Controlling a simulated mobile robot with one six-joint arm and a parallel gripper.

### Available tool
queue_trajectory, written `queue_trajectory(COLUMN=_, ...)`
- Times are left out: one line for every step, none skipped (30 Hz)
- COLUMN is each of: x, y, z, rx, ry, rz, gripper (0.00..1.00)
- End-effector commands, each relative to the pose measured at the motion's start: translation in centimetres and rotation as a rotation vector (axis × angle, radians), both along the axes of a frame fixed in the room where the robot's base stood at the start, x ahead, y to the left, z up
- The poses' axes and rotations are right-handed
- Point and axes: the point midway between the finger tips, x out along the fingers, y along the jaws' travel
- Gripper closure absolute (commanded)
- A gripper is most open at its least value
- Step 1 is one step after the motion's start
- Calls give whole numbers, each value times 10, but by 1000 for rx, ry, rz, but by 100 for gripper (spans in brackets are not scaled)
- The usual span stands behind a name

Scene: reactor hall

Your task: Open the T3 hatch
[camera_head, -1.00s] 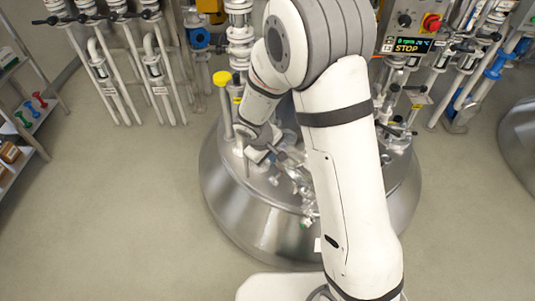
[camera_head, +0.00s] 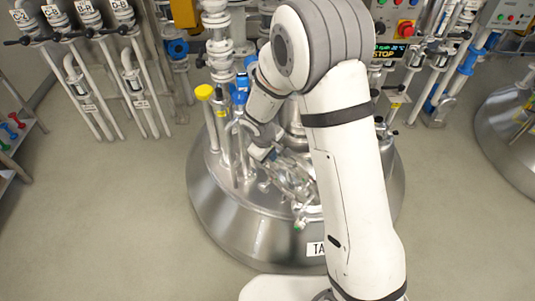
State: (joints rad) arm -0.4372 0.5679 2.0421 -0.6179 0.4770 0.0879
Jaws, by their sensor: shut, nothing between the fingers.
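A steel tank (camera_head: 225,215) with a domed top stands in the middle of the view. A white label (camera_head: 316,249) on its front reads "TA", and my arm hides the rest. On its top, a cluster of clear and metal hatch fittings (camera_head: 293,182) shows left of my arm. I cannot tell the hatch's lid from its clamps, and no "T3" mark is readable. My gripper (camera_head: 272,156) is small, shut and empty. It points down over the tank top, at the upper left of these fittings. I cannot tell whether it touches them.
A yellow-capped pipe (camera_head: 205,93) and other upright pipes rise from the tank's left and back. Valve pipes (camera_head: 140,75) stand at the back left. A control panel (camera_head: 388,55) shows "STOP" behind. Another tank (camera_head: 505,145) stands at right. The floor in front is clear.

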Motion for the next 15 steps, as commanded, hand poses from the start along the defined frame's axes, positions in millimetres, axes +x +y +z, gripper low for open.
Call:
queue_trajectory(x=-5, y=2, z=-3, rx=-3, ry=4, rz=-1, gripper=100)
queue_trajectory(x=-7, y=5, z=-2, rx=-3, ry=2, rz=-2, gripper=100)
queue_trajectory(x=-10, y=9, z=-1, rx=-1, ry=-1, rz=-2, gripper=100)
queue_trajectory(x=-13, y=12, z=0, rx=0, ry=-1, rz=-3, gripper=100)
queue_trajectory(x=-16, y=16, z=1, rx=0, ry=-3, rz=-3, gripper=100)
queue_trajectory(x=-20, y=21, z=3, rx=1, ry=-4, rz=-4, gripper=100)
queue_trajectory(x=-19, y=21, z=17, rx=4, ry=-9, rz=-8, gripper=100)
queue_trajectory(x=-20, y=22, z=26, rx=4, ry=-10, rz=-9, gripper=100)
queue_trajectory(x=-21, y=23, z=35, rx=5, ry=-9, rz=-8, gripper=100)
queue_trajectory(x=-22, y=24, z=43, rx=5, ry=-10, rz=-8, gripper=100)
queue_trajectory(x=-23, y=25, z=49, rx=4, ry=-10, rz=-7, gripper=100)
queue_trajectory(x=-24, y=26, z=58, rx=5, ry=-10, rz=-8, gripper=100)
queue_trajectory(x=-25, y=27, z=64, rx=6, ry=-10, rz=-7, gripper=100)
queue_trajectory(x=-26, y=28, z=70, rx=6, ry=-10, rz=-7, gripper=100)
queue_trajectory(x=-27, y=29, z=77, rx=5, ry=-11, rz=-8, gripper=100)
